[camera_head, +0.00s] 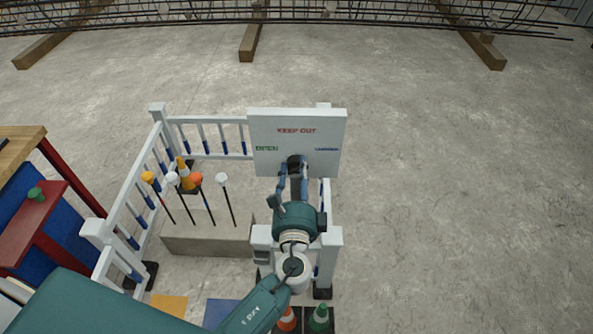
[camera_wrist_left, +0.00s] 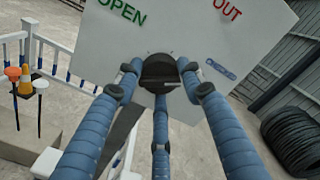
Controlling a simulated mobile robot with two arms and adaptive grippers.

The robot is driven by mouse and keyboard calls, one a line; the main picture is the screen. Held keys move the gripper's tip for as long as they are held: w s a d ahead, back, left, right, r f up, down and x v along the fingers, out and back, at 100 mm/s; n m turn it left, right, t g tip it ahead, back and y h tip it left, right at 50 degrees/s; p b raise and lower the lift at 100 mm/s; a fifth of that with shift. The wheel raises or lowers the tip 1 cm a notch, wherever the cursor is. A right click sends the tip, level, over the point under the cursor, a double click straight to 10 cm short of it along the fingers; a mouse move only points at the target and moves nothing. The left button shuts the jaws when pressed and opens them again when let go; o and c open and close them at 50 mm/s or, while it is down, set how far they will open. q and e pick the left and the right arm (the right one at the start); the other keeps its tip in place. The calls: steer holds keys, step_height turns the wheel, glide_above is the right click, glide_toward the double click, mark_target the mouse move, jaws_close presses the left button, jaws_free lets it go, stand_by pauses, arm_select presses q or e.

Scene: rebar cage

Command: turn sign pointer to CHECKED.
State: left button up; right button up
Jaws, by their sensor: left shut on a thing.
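The white sign board (camera_head: 297,125) stands upright at the back right corner of the fence. It carries red KEEP OUT at the top, green OPEN at the left and small blue lettering at the right, too blurred to read surely. It also shows, tilted, in the left wrist view (camera_wrist_left: 185,30). My left gripper (camera_head: 294,166) is at the board's lower middle, its blue fingers shut on the black sign pointer (camera_wrist_left: 160,72). A dark bar runs from there to the lower left in the wrist view. The fingers partly hide the pointer, so I cannot tell which word it faces. My right gripper is out of view.
A white fence (camera_head: 210,122) with blue-banded bars encloses a block (camera_head: 205,240) holding several markers and an orange cone (camera_head: 184,170). A red and blue bench is at the left. Black tyres (camera_wrist_left: 292,135) show in the wrist view. The floor at the right is clear.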

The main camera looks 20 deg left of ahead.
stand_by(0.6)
arm_select(q)
steer(key=o, duration=1.1)
steer(key=shift+o, duration=0.2)
steer(key=shift+s, duration=0.1)
steer(key=v, duration=1.2)
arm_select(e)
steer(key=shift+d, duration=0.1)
